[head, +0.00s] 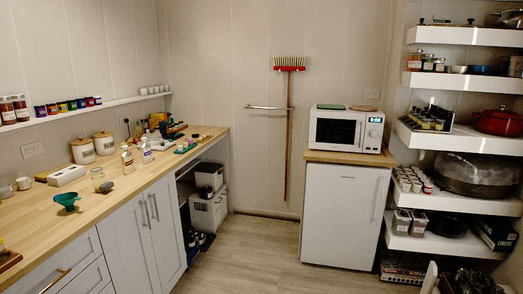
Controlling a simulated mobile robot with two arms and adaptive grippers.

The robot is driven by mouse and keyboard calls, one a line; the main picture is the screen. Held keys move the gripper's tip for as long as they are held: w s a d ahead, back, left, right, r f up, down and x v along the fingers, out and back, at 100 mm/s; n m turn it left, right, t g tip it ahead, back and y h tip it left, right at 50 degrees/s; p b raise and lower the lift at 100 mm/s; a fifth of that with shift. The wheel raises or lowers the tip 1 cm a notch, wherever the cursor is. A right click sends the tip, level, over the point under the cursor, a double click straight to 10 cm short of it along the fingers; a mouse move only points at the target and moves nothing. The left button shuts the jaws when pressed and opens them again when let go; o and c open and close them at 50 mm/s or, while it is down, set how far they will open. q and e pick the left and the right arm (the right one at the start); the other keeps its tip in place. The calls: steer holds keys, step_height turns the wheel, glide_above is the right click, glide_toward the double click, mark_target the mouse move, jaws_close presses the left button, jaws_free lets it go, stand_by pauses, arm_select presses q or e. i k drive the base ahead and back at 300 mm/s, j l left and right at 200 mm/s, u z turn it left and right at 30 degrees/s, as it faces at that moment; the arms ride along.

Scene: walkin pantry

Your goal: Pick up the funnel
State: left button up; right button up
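The green funnel (67,199) sits on the wooden counter (115,187) at the left, near the counter's front edge. Its wide mouth faces up, and it appears slightly tilted. It stands apart from the things around it. Neither of my grippers can be made out in the head view, and nothing is touching the funnel.
Near the funnel are a glass jar (97,174), a dark grey object (107,187) and a white box (66,175). White bottles (127,159) and canisters (83,151) stand farther back. The floor (255,262) before the cabinets is clear. Unclear dark things (472,282) lie bottom right.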

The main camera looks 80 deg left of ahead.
mark_target(71, 204)
steer(key=j+u, duration=0.1)
steer(key=u, duration=0.4)
steer(key=j+u, duration=0.1)
steer(key=u, duration=0.4)
steer(key=i+j+u, duration=0.1)
steer(key=u, duration=0.85)
steer(key=i+u, duration=0.15)
steer(key=u, duration=0.35)
steer(key=i+j+u, duration=0.1)
steer(key=u, duration=0.4)
steer(key=i+l+u, duration=0.1)
steer(key=i+u, duration=0.35)
steer(key=i+l+u, duration=0.25)
steer(key=u, duration=0.2)
steer(key=i+l+u, duration=0.25)
steer(key=u, duration=0.2)
steer(key=i+l+u, duration=0.2)
steer(key=l+u, duration=0.25)
